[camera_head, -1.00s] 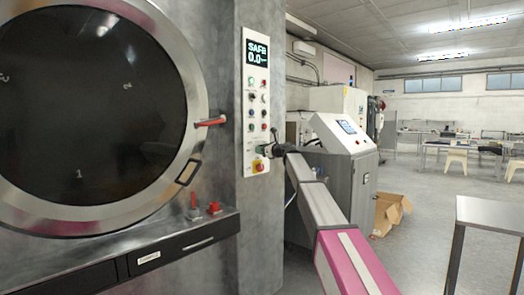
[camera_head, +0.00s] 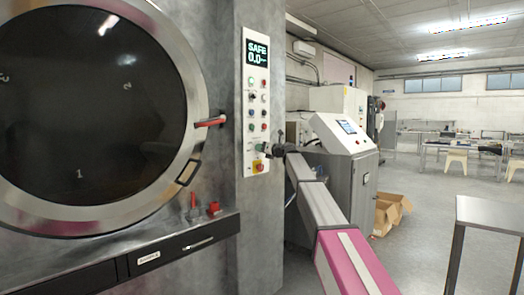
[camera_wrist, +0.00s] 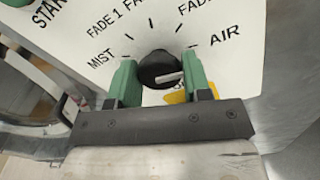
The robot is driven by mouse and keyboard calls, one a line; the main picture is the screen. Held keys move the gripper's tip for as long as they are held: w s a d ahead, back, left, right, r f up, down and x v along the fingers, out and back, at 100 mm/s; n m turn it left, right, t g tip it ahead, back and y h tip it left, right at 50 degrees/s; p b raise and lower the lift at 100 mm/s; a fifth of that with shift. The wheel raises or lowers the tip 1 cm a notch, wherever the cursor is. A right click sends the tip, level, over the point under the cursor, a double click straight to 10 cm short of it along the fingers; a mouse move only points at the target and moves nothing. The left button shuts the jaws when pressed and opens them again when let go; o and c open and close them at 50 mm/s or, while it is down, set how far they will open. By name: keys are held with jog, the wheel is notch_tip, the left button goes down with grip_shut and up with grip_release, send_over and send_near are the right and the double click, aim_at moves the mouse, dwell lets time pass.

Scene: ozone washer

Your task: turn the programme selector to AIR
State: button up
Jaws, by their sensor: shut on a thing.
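The programme selector is a black round knob (camera_wrist: 160,66) with a white pointer line, on a white panel (camera_wrist: 95,18). Labels around it include MIST, FADE 1 and AIR (camera_wrist: 225,35), with AIR at the upper right. The pointer line slants to the right and slightly up; I cannot tell whether it lines up exactly with the AIR tick. My gripper (camera_wrist: 160,80) has its green fingers on both sides of the knob and is shut on it. In the head view my gripper (camera_head: 267,149) is at the lower part of the control panel (camera_head: 248,172), mostly hiding the selector.
A yellow base with a red button (camera_head: 258,167) sits just below my gripper. Several buttons and a display (camera_head: 257,53) reading SAFE are above. The round door (camera_head: 90,105) with a red handle (camera_head: 210,122) is left. A grey console (camera_head: 345,150) stands close behind my arm.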

jog(key=shift+f, duration=0.1)
dwell(0.3)
jog(key=o, duration=0.9)
jog(key=shift+d, duration=0.1)
jog(key=v, duration=1)
jog(key=shift+s+d, duration=0.25)
jog(key=shift+s, duration=0.05)
